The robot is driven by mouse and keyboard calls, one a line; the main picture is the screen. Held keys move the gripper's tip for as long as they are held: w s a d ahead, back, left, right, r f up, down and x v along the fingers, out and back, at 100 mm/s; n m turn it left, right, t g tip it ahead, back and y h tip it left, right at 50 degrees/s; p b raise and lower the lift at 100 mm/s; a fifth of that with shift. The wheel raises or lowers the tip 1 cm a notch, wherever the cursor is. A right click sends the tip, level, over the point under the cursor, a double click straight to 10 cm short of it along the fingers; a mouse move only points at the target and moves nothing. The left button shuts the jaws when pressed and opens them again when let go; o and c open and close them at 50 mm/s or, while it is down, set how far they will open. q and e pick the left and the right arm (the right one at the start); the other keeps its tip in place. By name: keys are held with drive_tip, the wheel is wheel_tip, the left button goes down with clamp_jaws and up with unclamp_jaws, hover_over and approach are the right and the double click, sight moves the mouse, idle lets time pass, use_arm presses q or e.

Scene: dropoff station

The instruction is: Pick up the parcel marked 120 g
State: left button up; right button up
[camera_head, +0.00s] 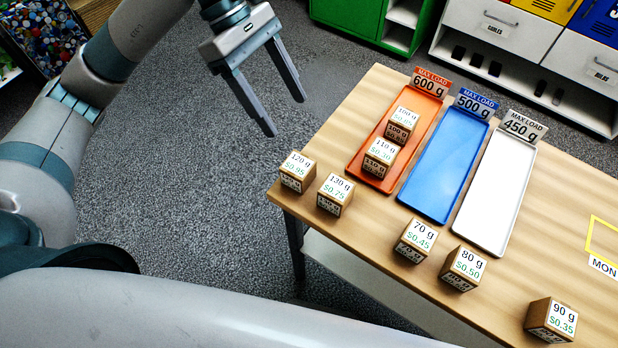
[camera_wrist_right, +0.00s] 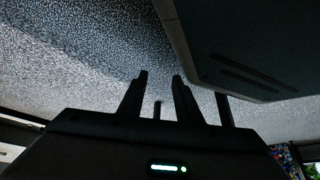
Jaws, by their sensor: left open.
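The parcel marked 120 g (camera_head: 296,171) is a small brown cube with a white label, upright at the left corner of the table in the head view. My left gripper (camera_head: 285,118) is open and empty, over the floor beyond the table's left edge and apart from the parcel. My right gripper (camera_wrist_right: 160,75) shows only in the right wrist view. Its two dark fingers are apart with nothing between them, and grey floor lies behind.
The 130 g parcel (camera_head: 335,194) stands close to the right of the 120 g one. Orange (camera_head: 427,113), blue (camera_head: 445,158) and white (camera_head: 498,190) trays lie behind; the orange tray holds the 100 g and 110 g parcels. The 70 g, 80 g and 90 g parcels stand along the front.

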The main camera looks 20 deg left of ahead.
use_arm(q)
drive_tip(key=shift+s+a+m+t+y, duration=0.15)
drive_tip(key=shift+a+m+t+y, duration=0.3)
drive_tip(key=shift+a+y, duration=0.65)
use_arm(e)
drive_tip(key=shift+w+r, duration=0.1)
drive_tip(key=shift+w, duration=0.2)
drive_tip(key=shift+s+d, duration=0.1)
use_arm(q)
drive_tip(key=p, duration=0.4)
approach(297, 161)
drive_tip(key=x, duration=0.7)
use_arm(e)
drive_tip(key=s+d+f+g, duration=0.1)
drive_tip(key=s+d, duration=0.1)
drive_tip(key=s, duration=0.4)
drive_tip(key=s+d+f+g+h, duration=0.1)
drive_tip(key=s+d+g, duration=0.1)
drive_tip(key=s, duration=0.4)
drive_tip(key=shift+d, duration=0.55)
use_arm(q)
drive_tip(key=shift+f+h, duration=0.2)
drive_tip(key=shift+h, duration=0.1)
use_arm(e)
drive_tip(key=shift+s+r, duration=0.1)
drive_tip(key=shift+s, duration=0.1)
